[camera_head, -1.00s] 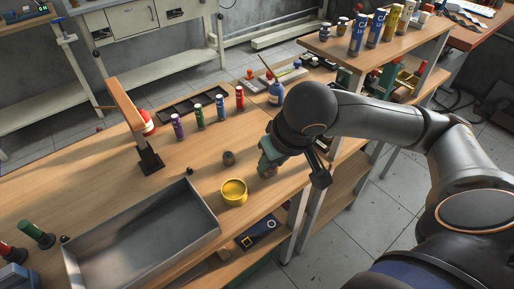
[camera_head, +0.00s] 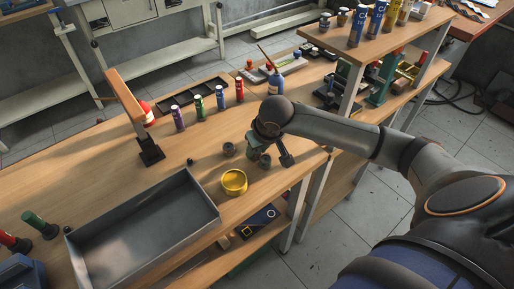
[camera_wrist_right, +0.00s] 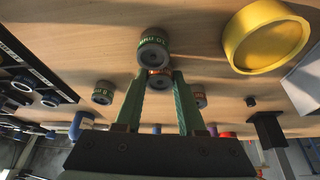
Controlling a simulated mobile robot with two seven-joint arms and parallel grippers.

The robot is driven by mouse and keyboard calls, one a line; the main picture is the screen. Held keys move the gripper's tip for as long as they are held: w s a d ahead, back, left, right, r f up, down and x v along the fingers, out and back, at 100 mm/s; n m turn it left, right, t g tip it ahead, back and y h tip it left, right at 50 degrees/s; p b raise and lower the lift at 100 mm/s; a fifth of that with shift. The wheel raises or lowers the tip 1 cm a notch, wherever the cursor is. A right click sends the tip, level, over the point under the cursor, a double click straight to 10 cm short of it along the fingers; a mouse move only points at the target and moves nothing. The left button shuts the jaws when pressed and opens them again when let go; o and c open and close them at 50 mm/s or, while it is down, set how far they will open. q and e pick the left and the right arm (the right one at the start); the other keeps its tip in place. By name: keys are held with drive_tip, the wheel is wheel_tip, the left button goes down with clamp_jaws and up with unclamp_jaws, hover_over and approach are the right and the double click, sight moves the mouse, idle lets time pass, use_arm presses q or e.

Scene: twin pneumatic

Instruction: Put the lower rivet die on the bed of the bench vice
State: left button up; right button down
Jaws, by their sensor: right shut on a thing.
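My right gripper (camera_head: 252,150) is low over the bench, behind the yellow pot. In the right wrist view its two green fingers (camera_wrist_right: 162,76) are shut on a dark round die with an orange band (camera_wrist_right: 160,80). Another dark die with green lettering (camera_wrist_right: 153,48) lies just beyond the fingertips. Two more dark round pieces (camera_wrist_right: 103,92) (camera_wrist_right: 198,95) show to either side. My left gripper is not in view.
A yellow pot (camera_head: 233,182) and an open grey metal tray (camera_head: 80,247) are in front. Several coloured tubes (camera_head: 221,98) stand behind, near a blue bottle (camera_head: 275,83). An orange-armed stand (camera_head: 150,153) is at left. A raised shelf (camera_head: 370,55) is at the back right.

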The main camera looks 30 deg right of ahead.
drive_tip(key=shift+f, duration=0.2)
drive_tip(key=c, duration=0.5)
unclamp_jaws()
drive_tip(key=shift+r, duration=0.1)
